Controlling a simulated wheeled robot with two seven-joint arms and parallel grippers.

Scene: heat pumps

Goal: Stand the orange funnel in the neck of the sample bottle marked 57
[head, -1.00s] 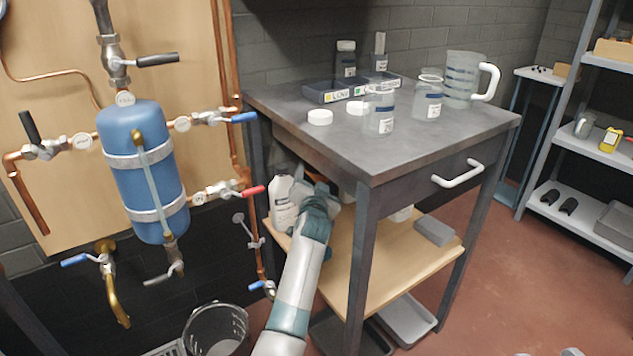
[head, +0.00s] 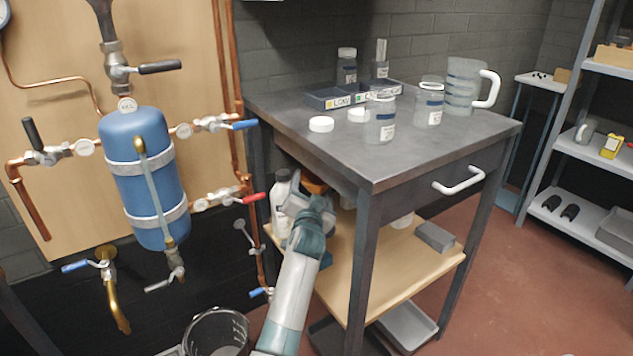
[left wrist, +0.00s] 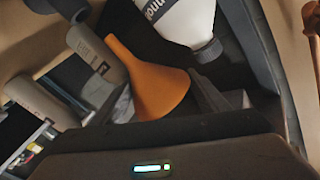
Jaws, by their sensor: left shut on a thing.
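The orange funnel (left wrist: 158,88) sits between the fingers of my left gripper (left wrist: 162,98) in the left wrist view, its narrow spout pointing away to the upper left. In the head view, my left gripper (head: 306,203) is under the bench top, above the wooden lower shelf, and shut on the funnel; a bit of orange (head: 314,185) shows beyond it. Clear bottles with white lids off stand on the bench, one at the front (head: 380,119) and one behind it to the right (head: 429,101). Their label numbers are too small to read. My right gripper is out of view.
The bench top (head: 390,165) overhangs my left gripper, with a leg (head: 361,260) to its right. A white bottle (head: 281,203) stands left of the gripper. A dark tray (head: 337,97), two loose lids and a handled jug (head: 464,88) are on the bench.

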